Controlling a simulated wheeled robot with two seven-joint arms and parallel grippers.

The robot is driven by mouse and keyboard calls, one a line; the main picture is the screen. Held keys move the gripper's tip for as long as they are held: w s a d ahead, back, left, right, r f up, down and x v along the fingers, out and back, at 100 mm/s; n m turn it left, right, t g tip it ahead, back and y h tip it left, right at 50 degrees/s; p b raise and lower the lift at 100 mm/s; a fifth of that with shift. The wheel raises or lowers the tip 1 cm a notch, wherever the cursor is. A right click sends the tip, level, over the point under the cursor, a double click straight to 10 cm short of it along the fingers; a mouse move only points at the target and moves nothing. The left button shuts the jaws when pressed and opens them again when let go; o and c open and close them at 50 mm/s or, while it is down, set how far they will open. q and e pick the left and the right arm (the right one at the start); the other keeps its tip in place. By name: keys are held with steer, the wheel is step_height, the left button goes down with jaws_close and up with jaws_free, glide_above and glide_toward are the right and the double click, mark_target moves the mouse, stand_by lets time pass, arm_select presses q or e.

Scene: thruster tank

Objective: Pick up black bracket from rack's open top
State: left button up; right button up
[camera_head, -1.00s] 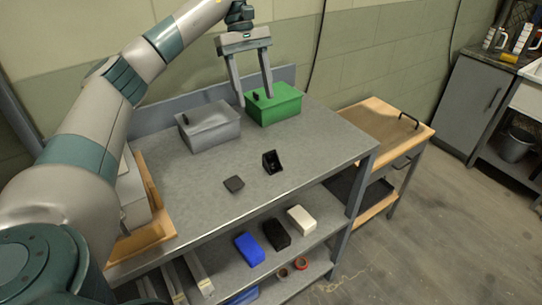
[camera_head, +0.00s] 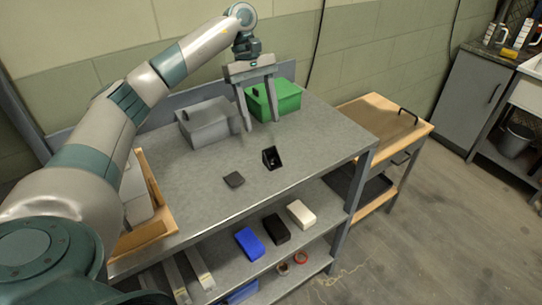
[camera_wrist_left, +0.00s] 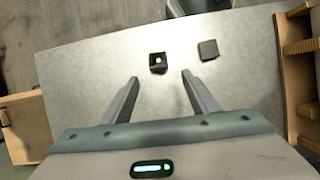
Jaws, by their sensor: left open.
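The black bracket (camera_head: 271,158) stands on the grey top of the rack (camera_head: 310,140), right of its middle. It also shows in the left wrist view (camera_wrist_left: 158,63), beyond the fingertips and between their lines. My left gripper (camera_head: 262,126) is open and empty, pointing down above the rack's top, behind the bracket and apart from it. Its two fingers also show in the left wrist view (camera_wrist_left: 158,80). My right gripper is in neither view.
A flat dark piece (camera_head: 233,179) lies left of the bracket. A grey box (camera_head: 207,124) and a green box (camera_head: 284,100) stand at the back. A wooden holder (camera_head: 150,222) is at the left. Lower shelves hold a blue block (camera_head: 249,243), a black block (camera_head: 276,229) and a white block (camera_head: 300,214).

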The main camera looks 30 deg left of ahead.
mark_target(268, 149)
arm_select(q)
steer(key=p+x, duration=0.1)
steer(key=x, duration=0.2)
steer(key=shift+s+d+f, duration=0.15)
steer(key=shift+f, duration=0.15)
steer(key=shift+d+f, duration=0.1)
steer(key=shift+f, duration=0.45)
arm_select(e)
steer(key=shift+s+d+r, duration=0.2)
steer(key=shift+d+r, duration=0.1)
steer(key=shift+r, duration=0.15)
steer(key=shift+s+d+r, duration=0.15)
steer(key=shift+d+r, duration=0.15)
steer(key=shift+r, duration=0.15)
